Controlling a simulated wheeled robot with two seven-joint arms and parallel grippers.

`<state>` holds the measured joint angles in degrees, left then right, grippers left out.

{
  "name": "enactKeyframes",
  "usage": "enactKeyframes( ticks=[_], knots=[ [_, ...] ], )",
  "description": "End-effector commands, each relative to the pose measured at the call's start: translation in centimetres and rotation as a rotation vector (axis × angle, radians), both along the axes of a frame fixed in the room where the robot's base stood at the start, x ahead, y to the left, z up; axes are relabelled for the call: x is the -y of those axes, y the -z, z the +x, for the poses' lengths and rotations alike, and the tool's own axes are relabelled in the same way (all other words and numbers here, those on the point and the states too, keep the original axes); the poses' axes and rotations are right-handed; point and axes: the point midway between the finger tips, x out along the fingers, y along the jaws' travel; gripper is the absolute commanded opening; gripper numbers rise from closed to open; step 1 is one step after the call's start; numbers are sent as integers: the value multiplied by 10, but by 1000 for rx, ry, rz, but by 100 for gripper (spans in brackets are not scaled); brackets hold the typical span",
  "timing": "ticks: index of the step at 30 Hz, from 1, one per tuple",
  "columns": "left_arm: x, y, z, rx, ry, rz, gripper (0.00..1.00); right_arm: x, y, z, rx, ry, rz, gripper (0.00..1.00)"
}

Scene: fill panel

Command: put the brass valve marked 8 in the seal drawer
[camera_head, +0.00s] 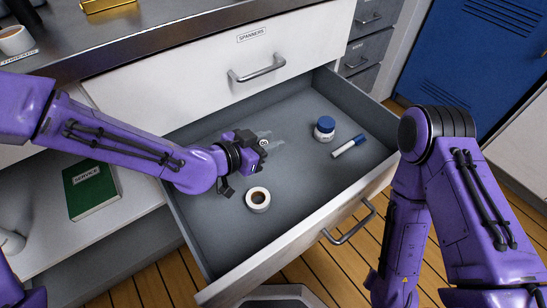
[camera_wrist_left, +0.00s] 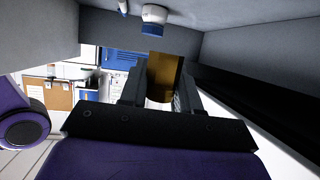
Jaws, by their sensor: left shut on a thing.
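The left gripper (camera_head: 267,142) reaches from the left into an open grey drawer (camera_head: 300,222), inside its walls and above its floor. In the left wrist view the left gripper (camera_wrist_left: 162,90) is shut on a brass-coloured piece, the brass valve (camera_wrist_left: 164,72), which sticks out between the fingers. No number can be read on it there. In the head view the valve cannot be made out clearly at the fingers. No label shows on the open drawer's front, so I cannot read its name. My right arm stands at the right; its gripper is not in view.
The drawer holds a white tape roll (camera_head: 258,199), a blue-lidded jar (camera_head: 324,129) and a blue-and-white marker (camera_head: 348,146). Its floor is bare towards the front. A closed drawer marked SPANNERS (camera_head: 200,88) is above. A green book (camera_head: 92,192) lies on the left shelf.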

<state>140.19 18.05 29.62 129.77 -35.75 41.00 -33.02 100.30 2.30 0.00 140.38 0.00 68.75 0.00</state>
Motion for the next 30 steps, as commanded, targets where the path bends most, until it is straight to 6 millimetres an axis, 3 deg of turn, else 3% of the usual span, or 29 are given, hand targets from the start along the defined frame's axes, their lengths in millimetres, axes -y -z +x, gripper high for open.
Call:
enactKeyframes(
  ticks=[1,9,13,30],
  knots=[
    [3,12,6,-1,0,-1,0,0,7,0,0,0,0,37],
    [14,38,26,0,-1,-1,0,0,17,0,0,0,0,37],
    [13,63,24,-1,0,-1,0,0,25,0,0,0,0,37],
    [13,73,24,2,-1,-1,0,0,30,0,0,0,0,37]
  ],
)
